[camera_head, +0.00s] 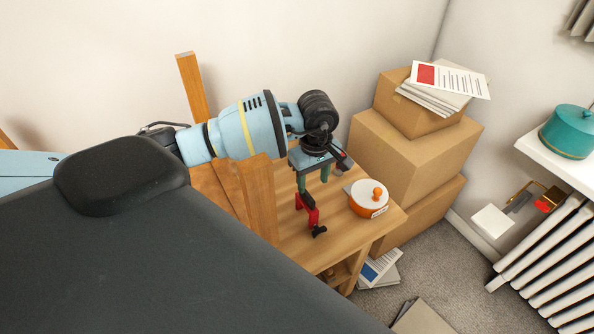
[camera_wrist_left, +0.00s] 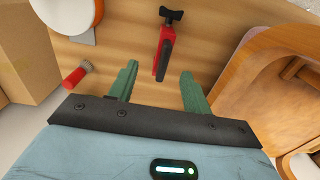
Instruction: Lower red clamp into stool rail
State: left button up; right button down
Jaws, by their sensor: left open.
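The red clamp (camera_head: 308,205) with a black handle is over the wooden top (camera_head: 345,235), just below my left gripper's fingertips in the head view. In the left wrist view the clamp (camera_wrist_left: 164,52) lies in line with the gap between the fingers. My left gripper (camera_head: 314,180) points down with its green fingers apart; it also shows in the left wrist view (camera_wrist_left: 160,75). I cannot tell whether a finger touches the clamp. No part is clearly recognisable as the stool rail. My right gripper is not in view.
Upright wooden posts (camera_head: 258,190) are close to my left arm. Cardboard boxes (camera_head: 410,150) are stacked behind. A red-capped cylinder (camera_wrist_left: 76,77) and a curved wooden piece (camera_wrist_left: 240,85) flank the gripper.

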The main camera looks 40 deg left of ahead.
aim_at(308, 194)
pick_arm(q)
jog(key=shift+s+a, duration=0.2)
jog(key=shift+a, duration=0.35)
jog(key=shift+d+f, duration=0.15)
jog(key=shift+f, duration=0.9)
jog(key=shift+a+f+p, duration=0.2)
jog(key=shift+f+p, duration=0.1)
jog(key=shift+f, duration=2.55)
grip_shut()
